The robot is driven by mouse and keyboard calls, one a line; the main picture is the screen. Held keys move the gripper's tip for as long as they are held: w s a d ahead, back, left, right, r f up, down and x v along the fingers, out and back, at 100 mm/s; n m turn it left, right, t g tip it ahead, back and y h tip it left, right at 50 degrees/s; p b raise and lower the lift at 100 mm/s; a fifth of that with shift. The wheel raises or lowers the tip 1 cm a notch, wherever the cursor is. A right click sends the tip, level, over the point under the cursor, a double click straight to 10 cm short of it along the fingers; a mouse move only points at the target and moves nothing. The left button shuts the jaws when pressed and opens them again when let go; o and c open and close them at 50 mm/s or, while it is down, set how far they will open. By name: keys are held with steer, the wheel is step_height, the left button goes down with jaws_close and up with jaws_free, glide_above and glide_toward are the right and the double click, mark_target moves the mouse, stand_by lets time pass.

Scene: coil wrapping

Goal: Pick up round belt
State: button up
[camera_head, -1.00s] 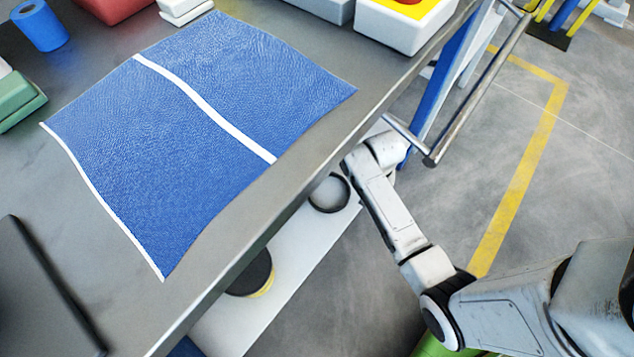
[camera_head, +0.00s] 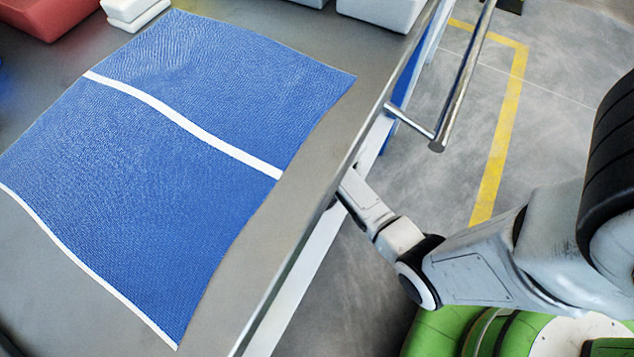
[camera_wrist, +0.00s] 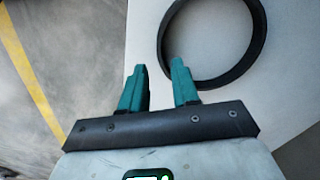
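The round belt (camera_wrist: 257,50) is a black ring lying flat on a white shelf. It shows in the wrist view at the upper right, its top cut off by the frame. My gripper (camera_wrist: 160,72) is open with teal fingers spread apart and nothing between them. The right fingertip is at the ring's lower left edge in the picture; I cannot tell whether it touches. In the head view the ring and my gripper are hidden below the tabletop edge, and only my arm shows going under it.
The grey table (camera_head: 315,130) overhangs the white lower shelf (camera_head: 290,305). A blue cloth with white stripes (camera_head: 190,180) covers much of the table. A metal rail (camera_head: 465,80) sticks out at the table's right side. Grey floor with a yellow line (camera_head: 500,140) is open to the right.

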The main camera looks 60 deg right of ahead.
step_height(320, 180, down, 4)
steer(key=shift+w+f+b, duration=0.1)
steer(key=shift+f+b, duration=0.15)
steer(key=shift+b, duration=0.95)
steer(key=shift+c, duration=0.3)
jaws_close()
